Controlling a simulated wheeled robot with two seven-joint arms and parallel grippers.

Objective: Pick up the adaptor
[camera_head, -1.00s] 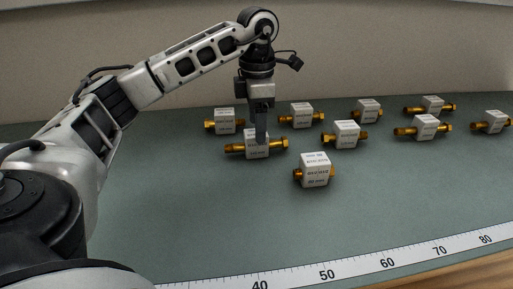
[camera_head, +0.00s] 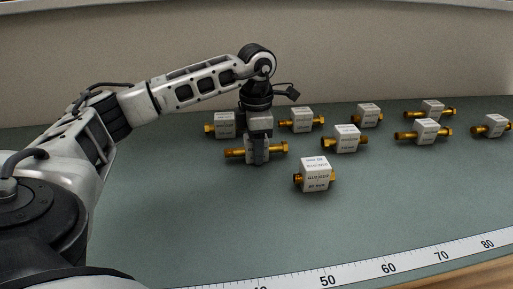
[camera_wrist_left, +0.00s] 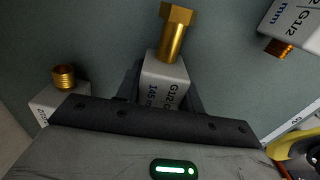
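Several brass adaptors, each with a white labelled block around its middle, lie on the grey-green table. My left gripper (camera_head: 259,158) is low over one adaptor (camera_head: 279,147), its fingers pointing down beside the white block. In the left wrist view the same adaptor (camera_wrist_left: 172,42) shows a brass hex end and a block reading "G1/2" and "145 mm". Dark fingers of the left gripper (camera_wrist_left: 165,95) stand on both sides of that block, very close to it. I cannot tell whether they touch it. The adaptor rests on the table. My right gripper is not in view.
Another adaptor (camera_head: 224,124) stands close behind and left of the gripper, and one (camera_head: 316,175) lies in front right. Others, such as one (camera_head: 346,140), spread rightward. A white ruler strip (camera_head: 355,275) runs along the front edge.

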